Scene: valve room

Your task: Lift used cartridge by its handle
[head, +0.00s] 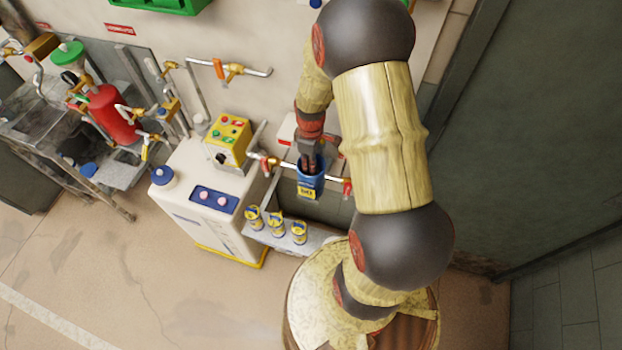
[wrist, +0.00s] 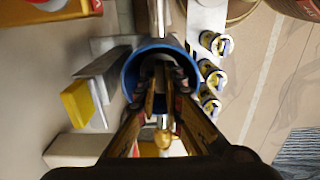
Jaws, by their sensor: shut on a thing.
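A blue cylindrical housing (head: 306,187) with a yellow label stands open at the top on the pipe line by the wall. Its blue rim (wrist: 130,72) shows from above in the wrist view. My gripper (head: 310,162) points down into the mouth of this housing. In the wrist view my gripper (wrist: 162,82) has its fingers closed together inside the rim. It is shut on the used cartridge's handle, which the fingers mostly hide. The cartridge's body is hidden inside the blue housing.
Several yellow-and-blue canisters (head: 276,226) stand on a narrow grey shelf (head: 318,238) in front. A white cabinet (head: 205,165) with a yellow button box (head: 228,139) is to the left. Brass-fitted pipes with red valve handles (head: 348,186) flank the housing. Open floor lies at lower left.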

